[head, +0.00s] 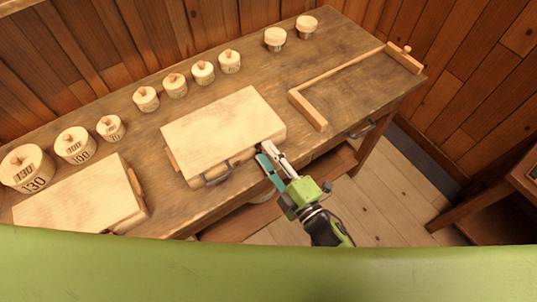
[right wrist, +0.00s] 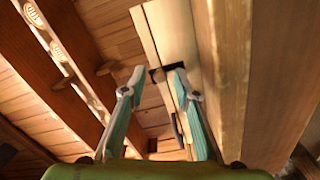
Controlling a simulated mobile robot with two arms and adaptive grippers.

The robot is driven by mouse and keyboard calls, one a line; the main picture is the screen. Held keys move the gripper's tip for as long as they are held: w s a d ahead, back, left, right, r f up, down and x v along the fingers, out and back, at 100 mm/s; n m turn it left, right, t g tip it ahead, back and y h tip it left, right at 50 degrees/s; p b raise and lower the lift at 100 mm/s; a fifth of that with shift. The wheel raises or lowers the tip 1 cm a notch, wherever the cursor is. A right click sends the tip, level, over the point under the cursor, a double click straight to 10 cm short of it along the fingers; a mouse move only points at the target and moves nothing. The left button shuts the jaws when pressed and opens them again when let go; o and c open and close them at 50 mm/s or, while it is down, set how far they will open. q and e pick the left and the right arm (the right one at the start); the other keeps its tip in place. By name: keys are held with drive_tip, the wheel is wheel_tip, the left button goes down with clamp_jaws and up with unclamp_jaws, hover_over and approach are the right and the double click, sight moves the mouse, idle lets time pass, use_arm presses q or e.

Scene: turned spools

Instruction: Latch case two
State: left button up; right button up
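Two pale wooden cases lie closed-looking on the bench: one in the middle (head: 225,125) and one at the left (head: 75,200), partly cut off by green in front. I see no label saying which is case two. The middle case has a dark handle (head: 218,176) on its front side. My right gripper (head: 266,151) is at that case's front right corner, fingers apart. In the right wrist view its open fingertips (right wrist: 158,75) are near a small dark fitting (right wrist: 155,75) on the case's edge; contact is unclear. My left gripper is out of view.
Several round wooden spools (head: 74,146) line the back of the bench (head: 330,75). A drawer handle (head: 362,130) sticks out at the bench front. Open floor (head: 390,195) lies right of the gripper.

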drive_tip(key=shift+s+d, duration=0.1)
drive_tip(key=v, duration=1.1)
drive_tip(key=shift+s+d, duration=0.2)
drive_tip(key=shift+s, duration=0.15)
drive_tip(key=s+d+f+m+g+h, duration=0.2)
drive_tip(key=s+d+f+m+h, duration=0.15)
drive_tip(key=f, duration=0.85)
drive_tip(key=s+d+f+m+g+h+b, duration=0.1)
drive_tip(key=s+d+f+m+g+h, duration=0.25)
drive_tip(key=f, duration=0.85)
drive_tip(key=s+d+f+m+g+h, duration=0.1)
drive_tip(key=d+f+m, duration=0.4)
drive_tip(key=f, duration=0.6)
drive_tip(key=s+d+f+m+g+h, duration=0.1)
drive_tip(key=s+d+f+m+g, duration=0.2)
drive_tip(key=s+f, duration=0.3)
drive_tip(key=s+d+f+m+g+h, duration=0.1)
drive_tip(key=s+d+f+m+g, duration=0.2)
drive_tip(key=s+f, duration=0.4)
drive_tip(key=s+g, duration=0.1)
drive_tip(key=s, duration=0.5)
drive_tip(key=shift+s+b, duration=0.15)
drive_tip(key=shift+b, duration=0.15)
drive_tip(key=shift+d+f, duration=0.1)
